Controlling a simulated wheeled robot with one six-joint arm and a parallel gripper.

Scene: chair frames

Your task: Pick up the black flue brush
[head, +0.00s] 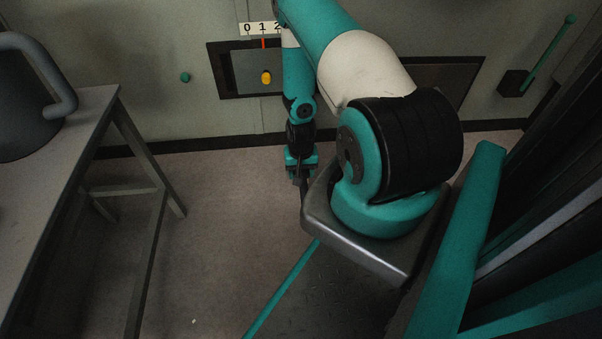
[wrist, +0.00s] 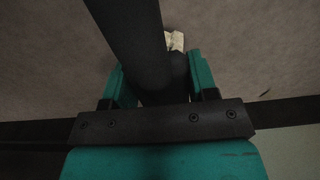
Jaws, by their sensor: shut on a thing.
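My gripper (head: 302,172) hangs low near the back wall in the head view, pointing down at the floor. In the wrist view its two teal fingers (wrist: 160,85) are closed on the black flue brush (wrist: 130,35). The brush shows there as a thick dark shaft running from the top edge down between the fingers. In the head view it is too small and dark to make out clearly, and my own body hides part of that area. A small pale piece (wrist: 175,40) shows just beyond the fingers; I cannot tell what it is.
A grey table (head: 95,105) with a dark handled vessel (head: 28,95) stands at the left. The back wall has a recessed panel (head: 245,72) with a yellow knob (head: 266,78) and a teal lever (head: 548,52). The floor (head: 225,220) left of my arm is clear.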

